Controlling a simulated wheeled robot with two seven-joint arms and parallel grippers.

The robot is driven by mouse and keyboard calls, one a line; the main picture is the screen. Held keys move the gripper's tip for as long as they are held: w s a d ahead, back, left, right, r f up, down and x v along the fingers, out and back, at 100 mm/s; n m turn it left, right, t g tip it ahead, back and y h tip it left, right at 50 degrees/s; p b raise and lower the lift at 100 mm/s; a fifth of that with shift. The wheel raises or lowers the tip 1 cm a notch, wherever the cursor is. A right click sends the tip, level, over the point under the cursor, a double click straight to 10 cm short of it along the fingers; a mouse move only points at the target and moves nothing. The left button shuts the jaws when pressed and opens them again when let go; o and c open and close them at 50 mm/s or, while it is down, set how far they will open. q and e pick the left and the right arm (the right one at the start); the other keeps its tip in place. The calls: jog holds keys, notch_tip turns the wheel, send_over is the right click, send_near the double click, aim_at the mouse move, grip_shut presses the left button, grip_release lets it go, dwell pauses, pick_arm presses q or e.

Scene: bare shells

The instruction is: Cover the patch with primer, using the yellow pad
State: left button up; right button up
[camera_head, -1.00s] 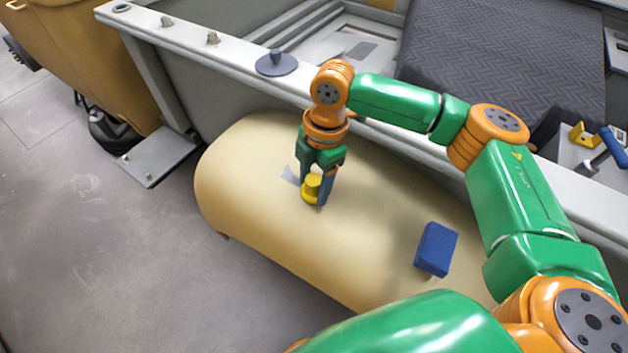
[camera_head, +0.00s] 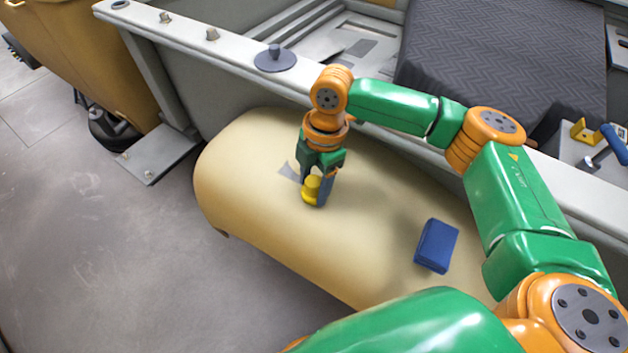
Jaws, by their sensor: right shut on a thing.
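My right gripper (camera_head: 321,190) is shut on the yellow pad (camera_head: 312,188). It points down at the top of a rounded, cream-coloured shell (camera_head: 240,180). The pad is at the shell's surface; whether it touches cannot be told. A small grey patch (camera_head: 288,171) shows on the shell, just up and left of the pad. Part of the patch is hidden behind the gripper and pad. My left gripper is not in view.
A blue block (camera_head: 436,246) lies on the shell to the right. A pale metal rail (camera_head: 225,55) with a grey round knob (camera_head: 275,60) runs behind the shell. A dark ribbed panel (camera_head: 500,65) is beyond. Bare floor (camera_head: 100,250) lies at left.

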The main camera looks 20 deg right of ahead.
jog(key=shift+f, duration=0.35)
